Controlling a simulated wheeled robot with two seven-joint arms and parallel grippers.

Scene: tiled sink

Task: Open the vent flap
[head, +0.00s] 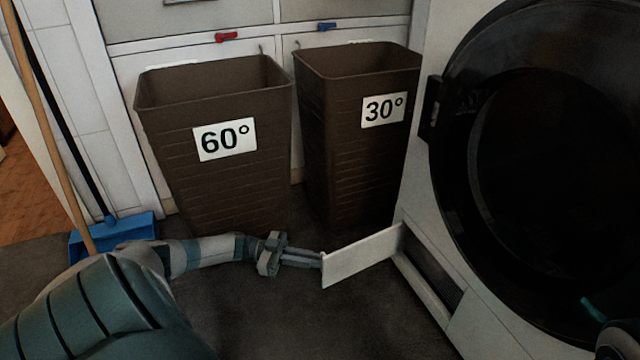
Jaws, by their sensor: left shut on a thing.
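The vent flap (362,257) is a white panel low on the front of the white washing machine (412,196). It stands swung out from the machine, with a dark vent opening (432,277) showing beside it. My left gripper (318,260) is shut on the flap's outer edge. My left arm reaches in from the lower left along the floor. A dark piece with a teal mark at the lower right edge may be part of my right arm, but its gripper does not show.
Two brown bins, labelled 60° (215,185) and 30° (345,170), stand behind the arm. The machine's large round dark door (545,150) fills the right. A blue dustpan (135,228) and broom handles are at left. The dark floor in front is clear.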

